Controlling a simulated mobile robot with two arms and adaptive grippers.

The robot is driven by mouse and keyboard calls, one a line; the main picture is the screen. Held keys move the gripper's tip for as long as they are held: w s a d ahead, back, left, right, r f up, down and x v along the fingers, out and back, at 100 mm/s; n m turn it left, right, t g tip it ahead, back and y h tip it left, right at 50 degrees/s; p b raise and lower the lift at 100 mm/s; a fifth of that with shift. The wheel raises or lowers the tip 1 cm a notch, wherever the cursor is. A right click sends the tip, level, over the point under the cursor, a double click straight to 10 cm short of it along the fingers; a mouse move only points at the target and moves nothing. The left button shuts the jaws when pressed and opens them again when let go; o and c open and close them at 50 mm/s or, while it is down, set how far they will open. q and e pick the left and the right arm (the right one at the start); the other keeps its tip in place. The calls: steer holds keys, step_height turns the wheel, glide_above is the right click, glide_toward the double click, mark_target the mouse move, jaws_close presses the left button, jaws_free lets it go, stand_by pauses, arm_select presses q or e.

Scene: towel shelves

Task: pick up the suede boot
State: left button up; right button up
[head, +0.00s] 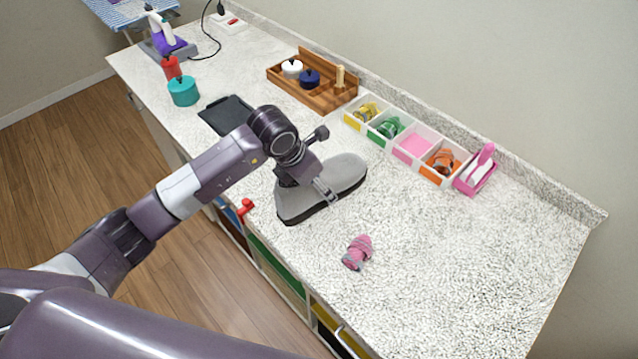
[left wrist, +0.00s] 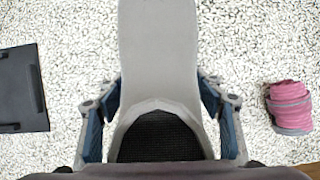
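The grey suede boot (head: 346,175) with a dark sole rests on the speckled counter, its toe pointing to the back right in the head view. In the left wrist view the boot (left wrist: 158,60) runs up the middle, with its dark opening near the bottom. My left gripper (head: 308,188) is over the boot's heel end and hides part of it. In the left wrist view the gripper's fingers (left wrist: 165,105) are spread, one on each side of the boot. I cannot tell if they touch it. My right gripper is not in view.
A pink-grey rolled item (head: 357,253) lies on the counter near the boot, and a black flat tray (head: 227,115) lies on the other side. Divided bins (head: 416,146) and a wooden tray (head: 318,96) line the back. The counter's right part is clear.

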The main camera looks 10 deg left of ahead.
arm_select(q)
steer(key=c, duration=0.8)
steer(key=shift+w, duration=0.1)
steer(key=shift+c, duration=0.6)
steer(key=shift+r, duration=0.1)
